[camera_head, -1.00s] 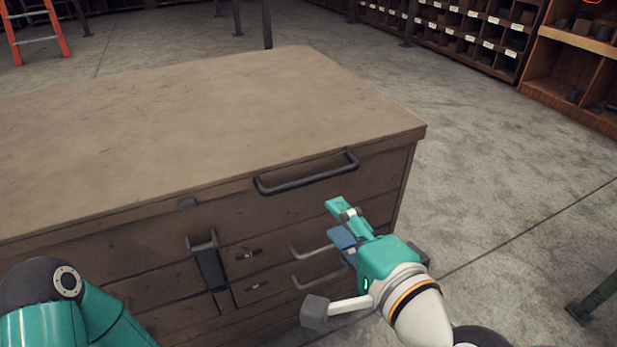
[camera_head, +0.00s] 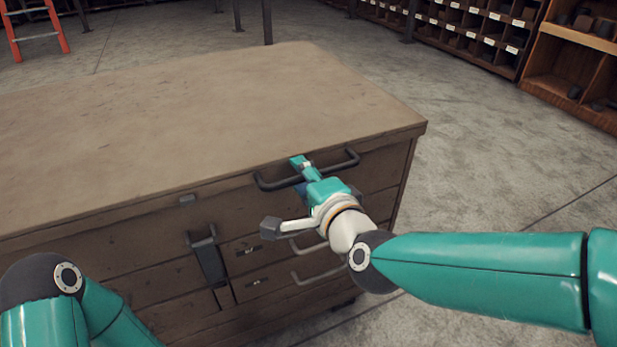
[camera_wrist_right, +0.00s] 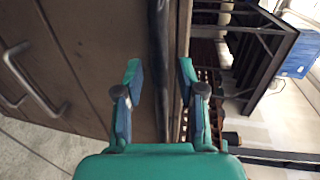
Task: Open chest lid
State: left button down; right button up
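The wooden chest (camera_head: 70,245) stands ahead with its brown lid (camera_head: 200,110) closed. A dark bar handle (camera_head: 345,163) is on the front near the lid's edge, toward the right corner. My right gripper (camera_head: 300,165) is at the handle's middle and hides part of it. In the right wrist view my right gripper (camera_wrist_right: 161,85) has its fingers spread, and the dark handle bar (camera_wrist_right: 159,50) runs between them in the picture. I cannot tell whether either finger touches it. My left gripper is not in view; only part of my left arm shows at lower left.
A latch (camera_head: 208,260) hangs on the chest front, and drawer pulls (camera_head: 320,272) stick out below my right gripper. Shelves with bins (camera_head: 460,35) stand at the back right. An orange ladder (camera_head: 35,35) is at the far left. The floor right of the chest is clear.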

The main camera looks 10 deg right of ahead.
grip_shut()
dwell(0.3)
jog(key=shift+d, duration=0.15)
jog(key=shift+r+p, duration=0.65)
jog(key=shift+p, duration=0.15)
jog(key=w+a+r+g+p, duration=0.1)
jog(key=w+r+p, duration=0.3)
jog(key=r+p, duration=0.8)
jog(key=w+a+r+p, duration=0.2)
jog(key=w+r+p, duration=0.2)
jog(key=r+p, duration=0.9)
jog(key=w+a+r+g+p, duration=0.1)
jog(key=w+r+p, duration=0.3)
jog(key=r+p, duration=0.8)
jog(key=p, duration=0.7)
jog(key=shift+w+a+r+g+h+p, duration=0.2)
jog(key=shift+a+g+h+p, duration=0.1)
jog(key=shift+p, duration=0.1)
